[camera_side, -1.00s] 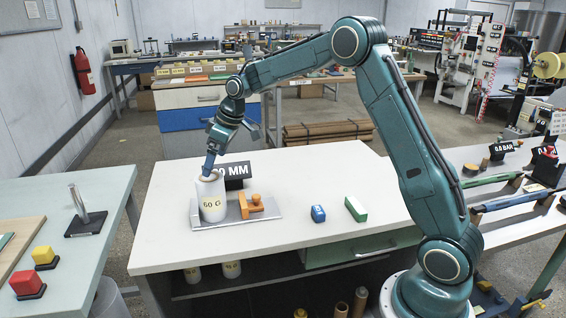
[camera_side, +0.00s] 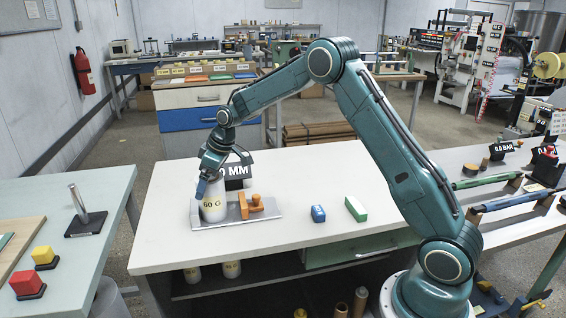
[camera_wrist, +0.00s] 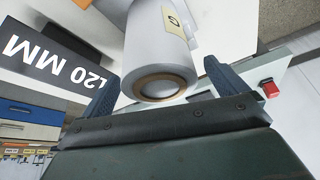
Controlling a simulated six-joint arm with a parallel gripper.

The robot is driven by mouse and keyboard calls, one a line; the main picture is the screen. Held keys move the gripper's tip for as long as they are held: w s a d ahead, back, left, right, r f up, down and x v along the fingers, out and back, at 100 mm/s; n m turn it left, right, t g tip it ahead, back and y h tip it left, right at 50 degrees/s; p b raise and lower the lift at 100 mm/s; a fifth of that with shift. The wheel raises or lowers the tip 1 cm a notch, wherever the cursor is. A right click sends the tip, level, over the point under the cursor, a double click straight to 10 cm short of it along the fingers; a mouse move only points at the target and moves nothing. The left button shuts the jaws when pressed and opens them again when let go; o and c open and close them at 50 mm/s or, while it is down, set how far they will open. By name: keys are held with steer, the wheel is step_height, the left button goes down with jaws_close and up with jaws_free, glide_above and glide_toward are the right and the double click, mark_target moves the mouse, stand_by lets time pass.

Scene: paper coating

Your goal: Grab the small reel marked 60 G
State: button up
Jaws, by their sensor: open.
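The small white reel marked 60 G (camera_side: 214,212) stands upright on the left part of a grey metal plate (camera_side: 268,213) on the white table. My gripper (camera_side: 214,184) is at the top of the reel, pointing down, with one finger beside the reel's upper left side. In the wrist view the open gripper (camera_wrist: 162,76) has one blue finger on each side of the reel (camera_wrist: 157,50), whose brown-rimmed core end faces the camera. A gap shows between the reel and each finger. Part of the label shows; the reel's top is hidden in the side view.
An orange block device (camera_side: 250,207) sits on the plate right of the reel. A black display reading MM (camera_side: 237,171) stands close behind. The table's right and back areas are clear.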

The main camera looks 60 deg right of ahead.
steer(key=shift+x, duration=0.9)
steer(key=shift+r, duration=0.1)
steer(key=c, duration=1.3)
